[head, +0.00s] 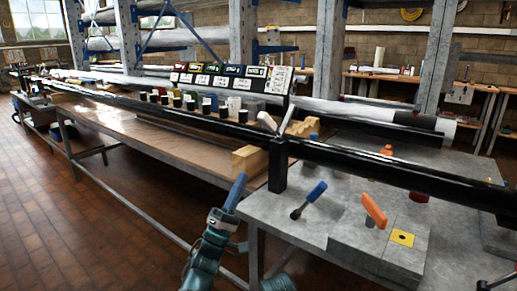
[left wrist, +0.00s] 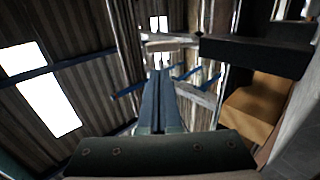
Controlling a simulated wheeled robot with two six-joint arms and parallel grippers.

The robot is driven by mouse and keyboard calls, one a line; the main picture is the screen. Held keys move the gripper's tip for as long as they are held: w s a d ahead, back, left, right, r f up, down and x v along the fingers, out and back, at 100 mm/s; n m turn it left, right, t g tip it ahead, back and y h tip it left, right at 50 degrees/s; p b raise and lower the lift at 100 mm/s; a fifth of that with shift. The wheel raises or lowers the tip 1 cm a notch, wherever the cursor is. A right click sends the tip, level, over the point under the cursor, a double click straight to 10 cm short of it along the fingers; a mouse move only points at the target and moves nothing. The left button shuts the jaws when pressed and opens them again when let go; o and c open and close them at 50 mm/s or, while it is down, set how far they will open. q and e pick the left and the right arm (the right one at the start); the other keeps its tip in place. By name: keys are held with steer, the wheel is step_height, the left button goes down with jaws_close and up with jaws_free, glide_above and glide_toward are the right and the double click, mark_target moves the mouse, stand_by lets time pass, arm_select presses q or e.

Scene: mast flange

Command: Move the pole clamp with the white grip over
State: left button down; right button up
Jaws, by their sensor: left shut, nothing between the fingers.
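A white grip (head: 267,122) stands up tilted at the long black pole (head: 380,170), above a black upright block (head: 278,165). It looks like the grip of the pole clamp, but I cannot tell clearly where the clamp body ends. My left gripper (head: 240,180) is shut and empty, pointing up, below and left of the grip and apart from it. Its closed blue fingers also show in the left wrist view (left wrist: 158,100). My right gripper is not in view.
A wooden block (head: 250,160) lies just beyond my left gripper; it also shows in the left wrist view (left wrist: 255,105). Several small cylinders line the pole's far left part.

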arm_select(q)
steer(key=p, duration=0.9)
glide_toward(267, 125)
steer(key=x, duration=0.5)
steer(key=shift+a+r, duration=0.1)
steer(key=shift+a, duration=0.15)
steer(key=shift+p+x, duration=0.7)
steer(key=shift+x, duration=0.25)
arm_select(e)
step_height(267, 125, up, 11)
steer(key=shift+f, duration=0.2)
arm_select(q)
steer(key=shift+d, duration=0.2)
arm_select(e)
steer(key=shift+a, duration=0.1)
